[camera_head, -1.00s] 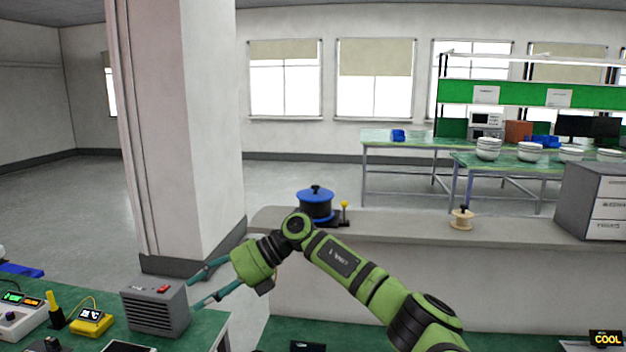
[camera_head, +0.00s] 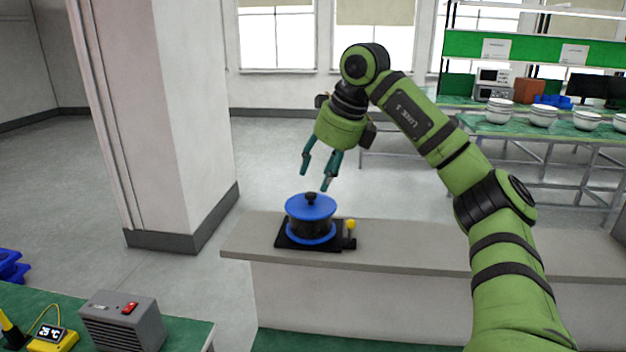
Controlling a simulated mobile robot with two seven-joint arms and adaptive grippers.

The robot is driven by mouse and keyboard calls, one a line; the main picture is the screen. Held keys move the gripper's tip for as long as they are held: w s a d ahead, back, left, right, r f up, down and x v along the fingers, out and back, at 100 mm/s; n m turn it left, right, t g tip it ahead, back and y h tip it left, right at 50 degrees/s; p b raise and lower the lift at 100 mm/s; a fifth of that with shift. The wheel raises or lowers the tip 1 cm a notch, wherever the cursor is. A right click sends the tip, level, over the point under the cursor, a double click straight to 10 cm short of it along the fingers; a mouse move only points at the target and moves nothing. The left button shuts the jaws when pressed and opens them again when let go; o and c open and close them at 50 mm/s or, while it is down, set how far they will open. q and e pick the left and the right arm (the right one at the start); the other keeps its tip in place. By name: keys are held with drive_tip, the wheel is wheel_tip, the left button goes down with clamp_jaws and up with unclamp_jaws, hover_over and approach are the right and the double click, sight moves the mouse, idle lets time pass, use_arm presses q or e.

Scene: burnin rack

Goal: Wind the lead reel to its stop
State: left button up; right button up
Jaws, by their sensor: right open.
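The lead reel (camera_head: 311,218) has a blue top flange, a dark wound middle and a blue lower flange. It stands on a black base on the grey counter, with a black knob (camera_head: 310,197) on top. A small yellow-topped lever (camera_head: 351,225) stands at the base's right side. My right gripper (camera_head: 315,182) is open and empty, its teal fingers pointing down above the reel. The fingertips look apart from the knob. My left gripper is not in view.
The grey counter (camera_head: 420,258) is clear to the right of the reel. A white pillar (camera_head: 150,120) stands at left. A grey box with a red switch (camera_head: 124,320) and a yellow meter (camera_head: 53,340) sit on the green bench at lower left. Benches with bowls stand behind.

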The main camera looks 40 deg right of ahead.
sight(312, 194)
drive_tip(key=shift+p+x, duration=0.45)
drive_tip(key=shift+x, duration=1.85)
drive_tip(key=shift+w+d+f+p, duration=0.15)
drive_tip(key=shift+w+d+p, duration=0.05)
drive_tip(key=shift+w+p, duration=0.1)
drive_tip(key=shift+s+a, duration=0.1)
drive_tip(key=shift+s, duration=0.05)
drive_tip(key=shift+a, duration=0.1)
drive_tip(key=shift+c, duration=0.4)
drive_tip(key=shift+s, duration=0.1)
clamp_jaws()
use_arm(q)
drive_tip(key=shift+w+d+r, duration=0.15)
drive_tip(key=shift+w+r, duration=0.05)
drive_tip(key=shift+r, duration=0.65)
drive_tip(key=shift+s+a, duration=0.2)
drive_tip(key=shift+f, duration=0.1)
use_arm(e)
drive_tip(key=shift+m, duration=0.3)
